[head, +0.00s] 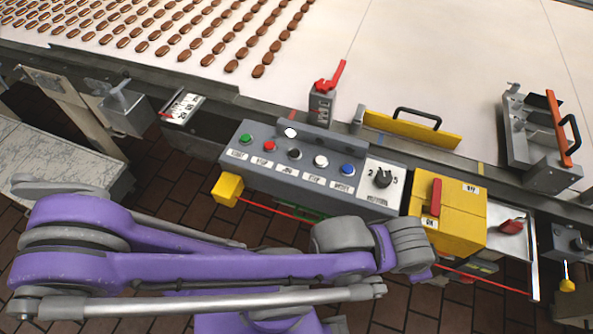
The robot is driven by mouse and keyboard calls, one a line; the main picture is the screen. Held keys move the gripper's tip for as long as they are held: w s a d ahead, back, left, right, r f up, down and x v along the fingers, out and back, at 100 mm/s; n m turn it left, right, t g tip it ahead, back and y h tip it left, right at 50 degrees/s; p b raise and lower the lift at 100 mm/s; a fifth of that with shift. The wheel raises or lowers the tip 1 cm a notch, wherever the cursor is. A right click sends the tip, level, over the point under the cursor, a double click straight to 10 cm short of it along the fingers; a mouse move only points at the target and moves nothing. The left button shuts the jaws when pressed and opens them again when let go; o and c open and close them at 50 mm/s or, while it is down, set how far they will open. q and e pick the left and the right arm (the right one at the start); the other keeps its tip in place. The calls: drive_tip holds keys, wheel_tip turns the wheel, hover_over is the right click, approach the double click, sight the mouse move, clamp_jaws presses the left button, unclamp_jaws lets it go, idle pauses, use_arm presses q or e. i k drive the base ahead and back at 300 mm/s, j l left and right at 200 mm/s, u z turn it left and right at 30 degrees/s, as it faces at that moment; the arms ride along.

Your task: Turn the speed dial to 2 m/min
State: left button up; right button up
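The speed dial is a black knob (383,179) on a white plate (376,196) at the right end of the grey control panel (262,187). A "2" is printed left of the knob and a "5" right of it. The knob's ridge seems to point up, between the two numbers; its exact setting is too small to read. My purple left arm comes in from the left, below the panel. Its grey end (409,246) is below the dial, apart from it in the picture. I cannot make out its fingertips. My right gripper is not in view.
Green, red, black, white and blue buttons line the panel left of the dial. A yellow box (463,210) with a red lever stands just right of the dial. A red handle (329,80) rises behind the panel. Brown pieces lie in rows on the pale belt (420,60).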

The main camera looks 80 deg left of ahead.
sight(384, 179)
drive_tip(key=k+u, duration=0.15)
drive_tip(key=u, duration=2.4)
